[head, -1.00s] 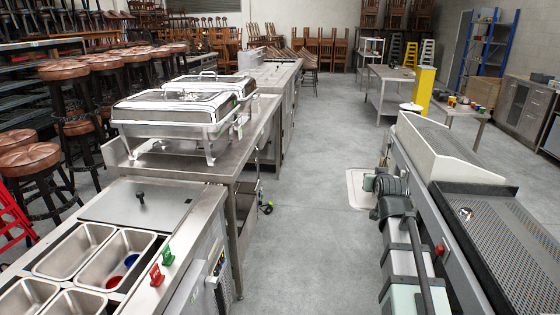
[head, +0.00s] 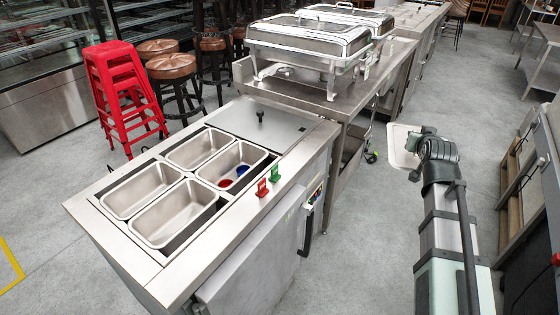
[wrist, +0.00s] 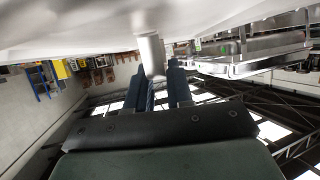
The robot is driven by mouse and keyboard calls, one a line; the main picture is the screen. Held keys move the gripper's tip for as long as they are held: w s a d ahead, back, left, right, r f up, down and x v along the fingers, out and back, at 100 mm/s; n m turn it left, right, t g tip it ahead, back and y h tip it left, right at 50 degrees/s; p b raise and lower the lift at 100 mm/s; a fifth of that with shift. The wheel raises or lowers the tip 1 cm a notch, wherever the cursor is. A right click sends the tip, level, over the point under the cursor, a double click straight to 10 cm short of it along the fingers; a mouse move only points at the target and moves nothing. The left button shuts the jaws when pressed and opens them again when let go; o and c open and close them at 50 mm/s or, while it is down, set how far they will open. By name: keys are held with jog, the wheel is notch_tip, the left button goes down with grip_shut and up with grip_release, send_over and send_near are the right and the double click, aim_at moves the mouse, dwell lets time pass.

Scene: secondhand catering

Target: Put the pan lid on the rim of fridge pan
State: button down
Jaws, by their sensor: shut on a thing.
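A pale, flat pan lid (head: 399,153) is held out beyond the end of my arm, to the right of the fridge counter. In the wrist view the lid (wrist: 80,28) fills the top, with its metal knob (wrist: 150,52) between the fingers. My gripper (wrist: 163,78) is shut on that knob; in the head view it (head: 417,140) is small and partly hidden by my wrist. Several steel fridge pans sit in the counter: front left (head: 118,208), front right (head: 152,235), back left (head: 190,140), back right (head: 246,150). The back right pan holds red and blue things. All are uncovered.
A grey cover plate with a black knob (head: 262,118) lies behind the pans on the counter (head: 100,228). Red and green tags (head: 275,172) stand on its right edge. Chafing dishes (head: 310,40) stand on a steel table behind. Red stools (head: 120,90) are at left.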

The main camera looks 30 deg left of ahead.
jog(key=s+a+f+n+g+y, duration=0.25)
jog(key=s+a+n+g, duration=0.35)
jog(key=a, duration=1.1)
jog(key=s+a+f+n+g+y, duration=0.1)
jog(key=s+a+n+g+y, duration=0.25)
jog(key=s+a, duration=1)
jog(key=s+a+f+n+g+y, duration=0.1)
jog(key=s+a+n+g+y, duration=0.3)
jog(key=a, duration=1.8)
notch_tip(320, 180, down, 10)
jog(key=w, duration=0.1)
jog(key=shift+d+r+n+h, duration=0.2)
jog(key=shift+d+n+h, duration=0.1)
jog(key=shift+n, duration=0.15)
jog(key=c, duration=1)
grip_release()
jog(key=shift+w+t, duration=0.1)
jog(key=shift+t, duration=0.15)
jog(key=v, duration=1.2)
